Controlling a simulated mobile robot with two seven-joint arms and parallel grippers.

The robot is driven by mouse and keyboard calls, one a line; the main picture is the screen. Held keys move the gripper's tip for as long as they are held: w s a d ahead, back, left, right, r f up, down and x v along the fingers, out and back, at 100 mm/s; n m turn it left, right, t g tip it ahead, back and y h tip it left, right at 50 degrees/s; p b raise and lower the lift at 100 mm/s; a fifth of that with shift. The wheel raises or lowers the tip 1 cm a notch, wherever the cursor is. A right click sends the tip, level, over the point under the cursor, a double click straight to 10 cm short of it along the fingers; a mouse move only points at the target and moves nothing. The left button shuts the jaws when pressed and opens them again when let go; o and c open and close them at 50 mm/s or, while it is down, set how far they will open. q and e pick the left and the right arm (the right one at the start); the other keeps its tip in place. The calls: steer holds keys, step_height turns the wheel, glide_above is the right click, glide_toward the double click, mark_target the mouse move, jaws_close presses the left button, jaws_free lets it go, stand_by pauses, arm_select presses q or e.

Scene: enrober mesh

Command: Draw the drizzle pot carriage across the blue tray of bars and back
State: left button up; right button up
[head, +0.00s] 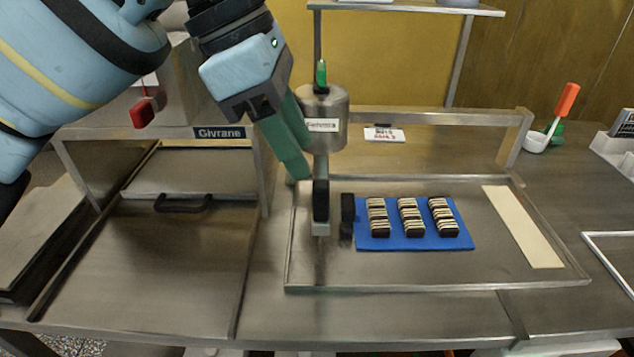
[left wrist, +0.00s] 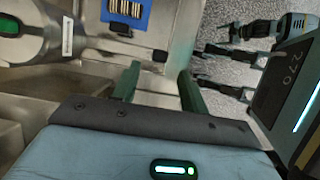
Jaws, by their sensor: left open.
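The steel drizzle pot (head: 322,107), with a green-topped stem, hangs at the left of the blue tray (head: 420,243). It also shows in the left wrist view (left wrist: 25,45). A dark upright handle (head: 320,192) stands below and in front of the pot. Several dark bars with pale stripes (head: 410,217) lie in three columns on the blue tray. My left gripper (head: 299,160) is open and empty beside the pot, up and left of the handle. Its two green fingers (left wrist: 160,85) are spread apart in the left wrist view. Dark parts at the upper right there may be my right arm; its jaws are unclear.
A shallow steel tray (head: 440,284) surrounds the blue tray, with a cream strip (head: 523,226) at its right. The Givrane machine frame (head: 220,132) stands left. A rail (head: 440,115) runs behind. A white cup with an orange-handled tool (head: 536,142) stands back right.

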mark_target(316, 183)
arm_select(q)
steer(key=shift+x, duration=3.9)
jaws_close()
